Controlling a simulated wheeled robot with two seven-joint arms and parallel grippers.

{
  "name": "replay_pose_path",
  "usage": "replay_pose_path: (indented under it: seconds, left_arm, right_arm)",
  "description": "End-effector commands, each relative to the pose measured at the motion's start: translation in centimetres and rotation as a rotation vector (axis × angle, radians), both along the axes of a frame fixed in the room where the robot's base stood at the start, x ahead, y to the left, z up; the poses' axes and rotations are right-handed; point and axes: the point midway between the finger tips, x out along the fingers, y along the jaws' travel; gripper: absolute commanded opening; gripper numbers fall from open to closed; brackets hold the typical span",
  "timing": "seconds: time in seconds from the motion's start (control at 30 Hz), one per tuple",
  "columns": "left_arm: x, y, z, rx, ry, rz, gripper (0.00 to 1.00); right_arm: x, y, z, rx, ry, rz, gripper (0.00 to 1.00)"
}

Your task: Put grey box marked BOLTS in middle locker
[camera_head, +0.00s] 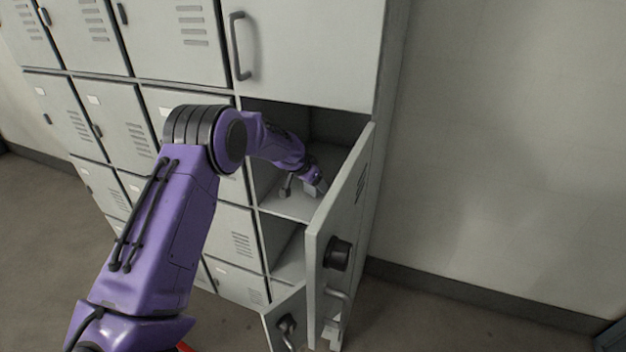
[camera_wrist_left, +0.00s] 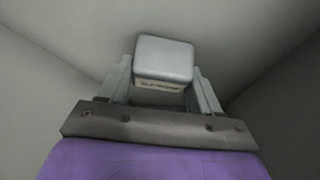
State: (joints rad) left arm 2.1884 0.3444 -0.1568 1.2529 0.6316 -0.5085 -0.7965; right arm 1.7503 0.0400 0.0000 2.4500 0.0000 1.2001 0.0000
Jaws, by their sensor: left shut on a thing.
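A small grey box (camera_wrist_left: 164,57) with a rounded lid sits between the two fingers of my left gripper (camera_wrist_left: 163,82) in the left wrist view. Dark lettering shows on its front, too blurred to read. The gripper is shut on it. In the head view my left arm reaches into the open middle locker (camera_head: 290,205) of the right-hand column, and my left gripper (camera_head: 303,188) is inside, above its floor. The box is hard to make out there. I cannot tell whether it touches the floor. My right gripper is not in view.
The middle locker's door (camera_head: 338,225) stands open on the right, close to my wrist. A lower locker (camera_head: 290,262) is open too, its door (camera_head: 285,325) swung out. The locker above has a shut door (camera_head: 305,50). A bare wall (camera_head: 500,140) is at right.

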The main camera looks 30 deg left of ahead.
Motion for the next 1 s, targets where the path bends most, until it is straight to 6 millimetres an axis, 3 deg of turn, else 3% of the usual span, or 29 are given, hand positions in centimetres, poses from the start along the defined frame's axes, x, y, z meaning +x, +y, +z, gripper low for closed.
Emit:
replay_pose_path:
  seconds: [0.23,0.27,0.3,0.33,0.67,1.0]
  left_arm:
    - [0.0,0.0,-0.4,-0.001,-0.001,0.001,0.29]
    - [0.0,0.0,-0.4,0.000,0.000,0.000,0.70]
    - [0.0,0.0,-0.3,0.000,0.000,0.000,0.83]
    - [0.0,0.0,-0.3,0.000,0.000,0.000,0.89]
    - [0.0,0.0,0.3,0.001,-0.001,0.000,0.89]
    - [-4.2,0.6,7.8,-0.003,-0.002,0.003,0.89]
  right_arm:
    - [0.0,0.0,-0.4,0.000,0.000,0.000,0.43]
    - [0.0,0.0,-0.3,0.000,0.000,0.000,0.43]
    - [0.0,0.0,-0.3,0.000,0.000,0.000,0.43]
    - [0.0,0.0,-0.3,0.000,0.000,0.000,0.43]
    - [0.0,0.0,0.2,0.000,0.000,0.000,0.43]
    - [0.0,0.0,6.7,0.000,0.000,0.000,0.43]
